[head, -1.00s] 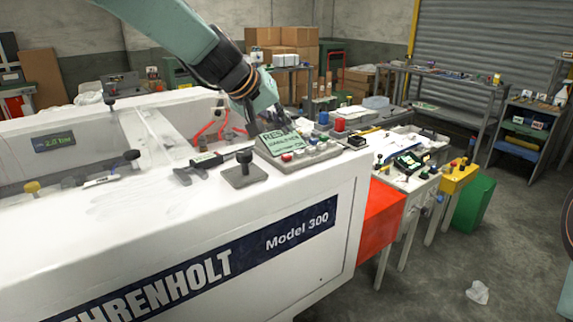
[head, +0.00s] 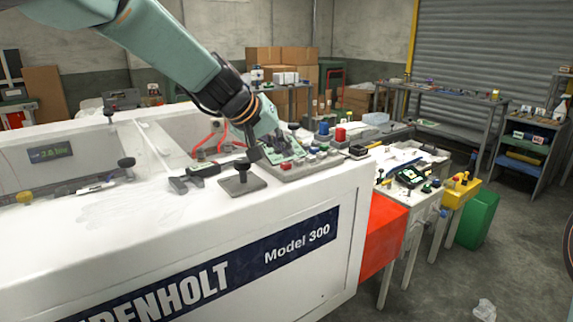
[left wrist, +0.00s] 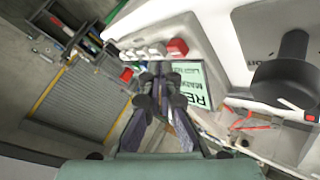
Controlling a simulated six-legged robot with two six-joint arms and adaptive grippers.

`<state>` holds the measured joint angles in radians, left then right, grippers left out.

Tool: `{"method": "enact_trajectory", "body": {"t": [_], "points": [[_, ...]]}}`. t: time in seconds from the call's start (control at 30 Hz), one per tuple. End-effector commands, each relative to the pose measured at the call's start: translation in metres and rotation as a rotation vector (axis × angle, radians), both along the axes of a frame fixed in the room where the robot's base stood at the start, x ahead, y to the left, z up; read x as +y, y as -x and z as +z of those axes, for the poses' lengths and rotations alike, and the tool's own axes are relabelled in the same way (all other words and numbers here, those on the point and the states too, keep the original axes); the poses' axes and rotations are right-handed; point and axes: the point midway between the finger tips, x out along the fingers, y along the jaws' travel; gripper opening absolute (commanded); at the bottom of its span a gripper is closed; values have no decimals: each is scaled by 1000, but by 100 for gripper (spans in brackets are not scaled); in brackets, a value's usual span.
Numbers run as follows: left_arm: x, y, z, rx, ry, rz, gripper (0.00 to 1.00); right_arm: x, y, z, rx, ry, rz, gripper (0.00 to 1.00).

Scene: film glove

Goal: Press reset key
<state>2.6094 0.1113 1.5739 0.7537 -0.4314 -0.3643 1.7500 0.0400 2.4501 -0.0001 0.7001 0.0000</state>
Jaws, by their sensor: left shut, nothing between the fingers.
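A grey control panel (head: 304,169) sits on top of the white machine's right end. Its front row has a red key (head: 285,166) at the left and several pale keys to its right. The red key also shows in the left wrist view (left wrist: 177,46), with pale keys (left wrist: 148,50) beside it. The green display (left wrist: 190,82) shows large letters starting "RE", partly covered by my fingers. My left gripper (left wrist: 155,70) is shut and empty, its fingertips over the display near the key row. I cannot tell whether they touch anything. My right gripper is out of view.
A taller red cap (head: 340,134) and a blue one stand behind the panel. A cluttered workbench (head: 432,158) lies to the right. The machine top in front is mostly clear.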

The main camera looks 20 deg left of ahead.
Motion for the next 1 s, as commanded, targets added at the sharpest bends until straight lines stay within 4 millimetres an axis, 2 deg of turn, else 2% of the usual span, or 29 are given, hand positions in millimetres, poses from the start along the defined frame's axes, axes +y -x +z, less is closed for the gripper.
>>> {"method": "enact_trajectory", "body": {"t": [0.77, 1.0], "points": [[0, 0, 0, 0, 0, 0, 0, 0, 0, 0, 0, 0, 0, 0], [1, 1, -7, 0, 0, 0, 0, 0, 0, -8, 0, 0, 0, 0]]}}
